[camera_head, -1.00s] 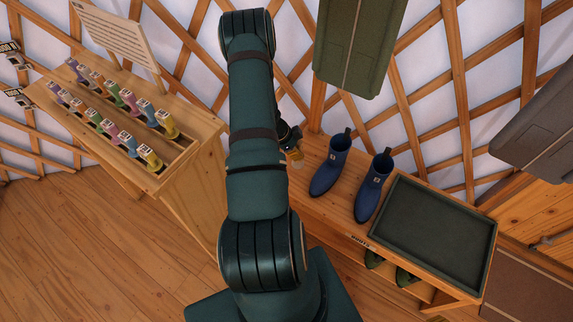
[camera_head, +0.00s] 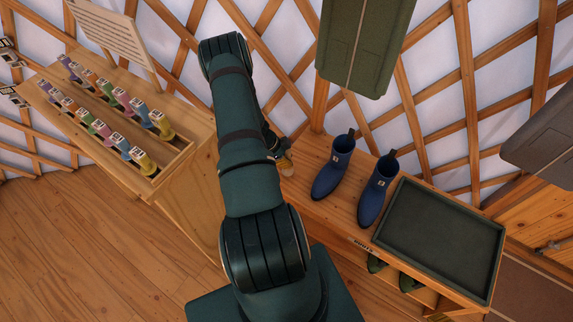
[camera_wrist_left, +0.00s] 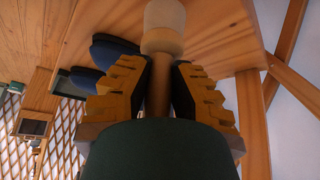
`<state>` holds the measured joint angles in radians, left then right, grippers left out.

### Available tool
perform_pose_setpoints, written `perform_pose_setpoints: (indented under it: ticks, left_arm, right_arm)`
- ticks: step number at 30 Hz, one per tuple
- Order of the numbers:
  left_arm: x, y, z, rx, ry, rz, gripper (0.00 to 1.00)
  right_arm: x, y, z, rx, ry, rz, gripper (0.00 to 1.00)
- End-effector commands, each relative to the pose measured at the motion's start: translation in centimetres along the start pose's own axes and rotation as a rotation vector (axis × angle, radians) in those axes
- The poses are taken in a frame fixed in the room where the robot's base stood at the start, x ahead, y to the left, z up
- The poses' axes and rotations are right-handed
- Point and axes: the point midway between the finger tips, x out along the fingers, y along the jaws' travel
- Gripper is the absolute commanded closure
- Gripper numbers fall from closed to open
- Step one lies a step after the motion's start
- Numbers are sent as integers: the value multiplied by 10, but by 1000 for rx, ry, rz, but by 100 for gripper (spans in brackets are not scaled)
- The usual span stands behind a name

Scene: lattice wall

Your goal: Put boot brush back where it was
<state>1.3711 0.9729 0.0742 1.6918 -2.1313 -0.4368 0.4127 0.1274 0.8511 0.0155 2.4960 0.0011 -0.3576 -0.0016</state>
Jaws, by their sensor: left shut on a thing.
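The boot brush (camera_wrist_left: 163,40) shows in the left wrist view as a round wooden handle with a paler, thicker end. My left gripper (camera_wrist_left: 158,88) is shut on its handle, with a yellow ridged finger on each side. In the head view the gripper (camera_head: 276,145) is mostly hidden behind my arm, and a small tan part of the brush (camera_head: 286,166) shows at the left end of the wooden bench (camera_head: 305,190). I cannot tell whether the brush touches the bench. The bristles cannot be made out. My right gripper is not in view.
Two blue boots (camera_head: 332,168) (camera_head: 376,190) stand on the bench, right of the gripper. A dark tray (camera_head: 441,238) lies further right. A wooden rack (camera_head: 185,158) of coloured items is at the left. A green hanging panel (camera_head: 365,45) and the lattice wall are behind.

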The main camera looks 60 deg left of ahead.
Motion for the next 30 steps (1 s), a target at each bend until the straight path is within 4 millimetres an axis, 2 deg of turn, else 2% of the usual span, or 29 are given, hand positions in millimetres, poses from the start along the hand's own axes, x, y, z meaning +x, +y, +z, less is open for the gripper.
perform_pose_setpoints:
  ticks: [3, 6, 17, 18, 19, 30]
  left_arm:
    - [17, 0, 10, -3, 0, 1, 100]
    - [25, 0, 14, -2, 1, 0, 100]
    - [27, 0, 15, -1, 0, 1, 100]
    - [26, 0, 15, -1, -1, 0, 64]
    - [26, 0, 15, -1, -1, 0, 55]
    - [23, 0, 13, -1, 0, -1, 55]
  right_arm:
    - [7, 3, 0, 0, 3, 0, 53]
    - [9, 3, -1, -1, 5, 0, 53]
    - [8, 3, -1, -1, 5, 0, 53]
    - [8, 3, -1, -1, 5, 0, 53]
    - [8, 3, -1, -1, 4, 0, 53]
    - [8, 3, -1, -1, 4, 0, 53]
